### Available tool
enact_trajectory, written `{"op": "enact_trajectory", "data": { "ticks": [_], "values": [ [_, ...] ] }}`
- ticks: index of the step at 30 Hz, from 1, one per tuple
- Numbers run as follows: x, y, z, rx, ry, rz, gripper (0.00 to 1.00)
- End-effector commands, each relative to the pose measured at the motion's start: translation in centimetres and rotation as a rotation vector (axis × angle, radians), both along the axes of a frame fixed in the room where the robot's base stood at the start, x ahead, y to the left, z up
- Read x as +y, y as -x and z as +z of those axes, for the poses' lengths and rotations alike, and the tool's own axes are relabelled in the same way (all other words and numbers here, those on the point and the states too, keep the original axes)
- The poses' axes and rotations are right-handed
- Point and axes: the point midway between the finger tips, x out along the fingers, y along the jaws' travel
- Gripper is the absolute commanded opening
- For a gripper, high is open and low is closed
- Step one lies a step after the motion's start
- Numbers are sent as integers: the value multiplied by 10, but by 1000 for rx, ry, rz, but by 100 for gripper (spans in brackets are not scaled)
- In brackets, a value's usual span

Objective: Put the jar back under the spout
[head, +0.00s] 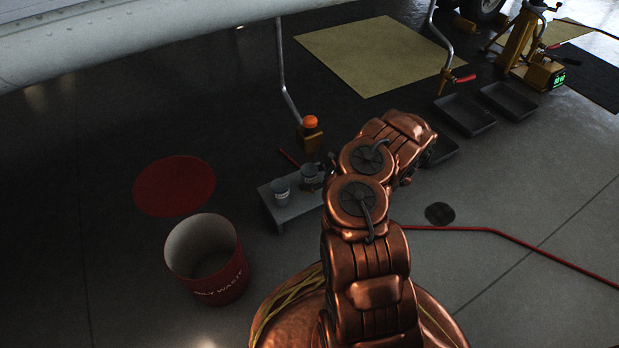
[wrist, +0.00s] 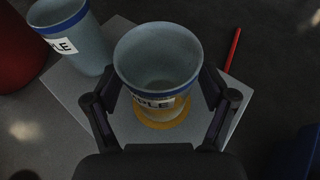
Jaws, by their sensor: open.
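A grey-blue jar with a blue rim band and a black-lettered label (wrist: 158,62) stands upright on a low grey stand (wrist: 30,135), over a yellow-orange ring mark. My gripper (wrist: 160,105) is open, with one finger on each side of this jar; I cannot tell whether they touch it. In the head view this jar (head: 311,178) is at the stand's right, and my gripper is mostly hidden by my arm. A second similar jar (head: 281,191) stands to its left; it also shows in the wrist view (wrist: 75,40). Which part is the spout is unclear.
A bent metal pipe (head: 283,75) hangs from the white hull (head: 130,35), near a yellow block with an orange top (head: 310,130). A red waste bin (head: 225,285) stands left of the stand. A red hose (head: 500,235) and dark trays (head: 465,115) lie right.

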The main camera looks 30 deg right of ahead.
Motion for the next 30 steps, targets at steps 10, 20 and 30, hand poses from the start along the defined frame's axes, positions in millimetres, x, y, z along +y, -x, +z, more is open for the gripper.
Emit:
{"op": "enact_trajectory", "data": {
  "ticks": [10,20,30],
  "values": [
    [-11,13,13,0,1,-4,83],
    [-43,62,38,1,0,-4,83],
    [-60,90,49,1,-1,0,83]
  ]
}}
